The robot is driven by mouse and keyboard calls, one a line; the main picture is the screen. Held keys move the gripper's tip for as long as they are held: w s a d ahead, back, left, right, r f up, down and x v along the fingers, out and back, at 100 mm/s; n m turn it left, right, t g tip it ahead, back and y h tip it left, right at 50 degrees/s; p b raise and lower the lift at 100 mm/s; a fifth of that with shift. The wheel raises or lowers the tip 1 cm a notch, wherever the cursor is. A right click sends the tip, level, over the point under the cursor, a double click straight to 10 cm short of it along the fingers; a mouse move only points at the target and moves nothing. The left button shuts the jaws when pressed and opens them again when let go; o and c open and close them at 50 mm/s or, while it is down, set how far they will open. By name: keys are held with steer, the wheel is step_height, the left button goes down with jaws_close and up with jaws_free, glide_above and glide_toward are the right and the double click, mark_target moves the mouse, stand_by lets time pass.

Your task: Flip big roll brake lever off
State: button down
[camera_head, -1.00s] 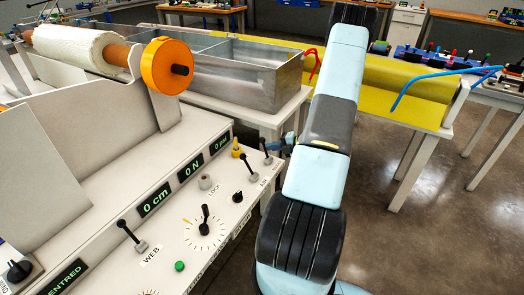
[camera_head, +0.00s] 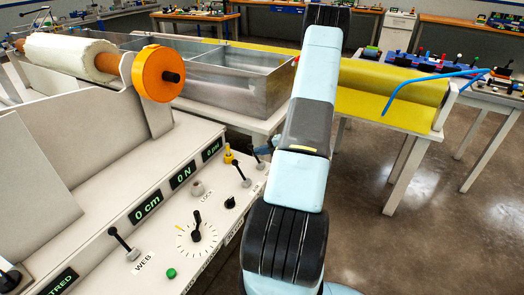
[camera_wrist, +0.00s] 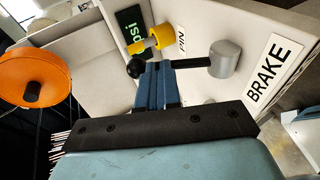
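The brake lever (camera_wrist: 190,63) shows in the wrist view as a dark stem with a black ball knob (camera_wrist: 135,68) and a grey cylindrical base (camera_wrist: 225,60). It lies roughly sideways in the picture, beside the BRAKE label (camera_wrist: 274,73). My gripper (camera_wrist: 157,66) has its blue fingers close together, with nothing visible between them. Their tips are at the stem near the knob; I cannot tell whether they touch it. In the head view my gripper (camera_head: 265,147) is small and partly behind my arm, by the panel's far right end.
A yellow pin (camera_wrist: 156,38) with a PIN label stands close to the lever. The control panel (camera_head: 150,215) carries a dial (camera_head: 197,238), a green button (camera_head: 171,273) and several levers. An orange wheel (camera_head: 158,73) and a metal bath (camera_head: 235,85) stand behind.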

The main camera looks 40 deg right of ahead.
steer(key=shift+w+a+r, duration=0.1)
steer(key=shift+w+a, duration=0.1)
steer(key=shift+w, duration=0.1)
steer(key=shift+s+d+r, duration=0.15)
steer(key=shift+s+d, duration=0.15)
steer(key=v, duration=1.3)
steer(key=shift+r, duration=0.45)
steer(key=shift+d, duration=0.1)
